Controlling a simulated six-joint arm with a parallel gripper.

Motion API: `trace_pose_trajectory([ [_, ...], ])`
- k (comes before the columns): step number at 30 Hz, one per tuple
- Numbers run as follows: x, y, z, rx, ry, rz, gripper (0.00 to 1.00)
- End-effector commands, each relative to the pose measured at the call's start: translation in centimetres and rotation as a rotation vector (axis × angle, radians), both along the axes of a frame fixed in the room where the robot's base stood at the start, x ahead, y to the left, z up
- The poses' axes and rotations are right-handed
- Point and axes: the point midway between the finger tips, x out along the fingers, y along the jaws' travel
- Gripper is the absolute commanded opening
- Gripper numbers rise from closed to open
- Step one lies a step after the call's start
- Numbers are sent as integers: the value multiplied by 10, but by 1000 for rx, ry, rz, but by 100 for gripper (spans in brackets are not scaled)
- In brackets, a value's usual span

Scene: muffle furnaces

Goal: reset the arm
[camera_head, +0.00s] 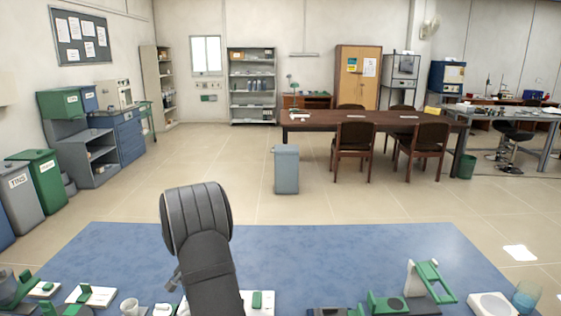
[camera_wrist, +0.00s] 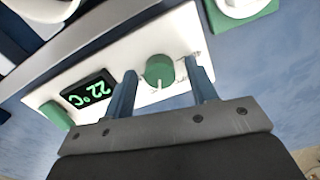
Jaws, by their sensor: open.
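In the wrist view my gripper (camera_wrist: 160,66) is open, with its two blue-grey fingers apart. A round green knob (camera_wrist: 159,72) on a white control panel (camera_wrist: 152,96) shows between the fingertips. I cannot tell whether the fingers touch it. The panel's dark display (camera_wrist: 88,95) reads 22°C in green, turned over in this view. In the head view my dark grey arm reaches over the blue tabletop (camera_head: 300,250), and my gripper is not visible there.
Small green and white apparatus lines the tabletop's near edge, including a green-armed stand (camera_head: 432,280), a white dish (camera_head: 492,304) and a clear beaker (camera_head: 526,297). The tabletop's far part is mostly clear. A grey bin (camera_head: 286,170) and brown table (camera_head: 370,122) stand beyond.

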Motion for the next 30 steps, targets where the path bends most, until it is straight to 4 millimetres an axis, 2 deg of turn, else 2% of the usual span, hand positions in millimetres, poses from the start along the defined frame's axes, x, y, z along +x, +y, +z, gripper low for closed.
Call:
trace_pose_trajectory([
  [5, 1, 0, 12, 1, -3, 0, 52],
  [8, 1, 0, 28, 2, -4, 0, 52],
  [30, 1, 0, 176, 1, -4, -1, 52],
])
